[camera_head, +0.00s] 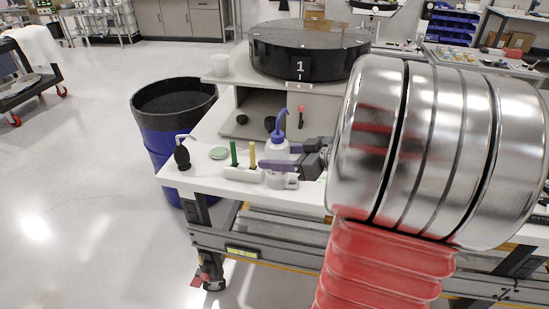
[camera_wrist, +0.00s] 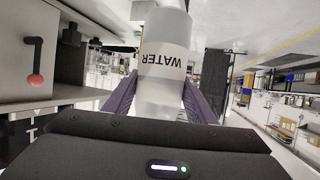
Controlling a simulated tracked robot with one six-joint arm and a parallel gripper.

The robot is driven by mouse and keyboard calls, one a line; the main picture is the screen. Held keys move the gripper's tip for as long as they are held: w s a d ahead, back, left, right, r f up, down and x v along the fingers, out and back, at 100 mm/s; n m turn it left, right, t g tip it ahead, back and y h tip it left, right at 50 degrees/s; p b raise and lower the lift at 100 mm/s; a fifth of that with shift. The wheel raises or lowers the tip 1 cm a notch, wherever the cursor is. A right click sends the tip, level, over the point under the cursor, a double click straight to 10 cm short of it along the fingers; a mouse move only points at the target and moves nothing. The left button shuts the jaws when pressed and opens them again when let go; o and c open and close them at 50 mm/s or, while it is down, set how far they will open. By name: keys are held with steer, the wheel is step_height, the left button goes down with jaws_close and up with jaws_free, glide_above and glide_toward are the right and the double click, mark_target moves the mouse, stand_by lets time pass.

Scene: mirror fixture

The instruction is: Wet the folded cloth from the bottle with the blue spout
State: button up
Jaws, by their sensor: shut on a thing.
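The bottle with the blue spout (camera_head: 277,170) is white with a blue cap and a curved blue spout. It stands upright at the front of the white bench in the head view. My gripper (camera_head: 276,156) reaches it from the right, its purple fingers shut around the bottle's sides. In the wrist view the bottle (camera_wrist: 165,60) sits between the fingers of my gripper (camera_wrist: 158,92), with its WATER label upside down in the picture. I cannot tell whether its base touches the bench. I cannot pick out the folded cloth in either view.
A green dish (camera_head: 218,153), a small black bulb-shaped item (camera_head: 182,157), and green (camera_head: 233,153) and yellow (camera_head: 252,155) upright sticks stand left of the bottle. A large black round fixture (camera_head: 309,52) stands behind. A blue bin (camera_head: 165,140) is beyond the bench's left end.

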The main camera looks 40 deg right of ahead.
steer(key=shift+f, duration=0.1)
steer(key=shift+f, duration=1.85)
steer(key=shift+o, duration=0.8)
steer(key=c, duration=1)
steer(key=o, duration=1.1)
steer(key=shift+c, duration=1.3)
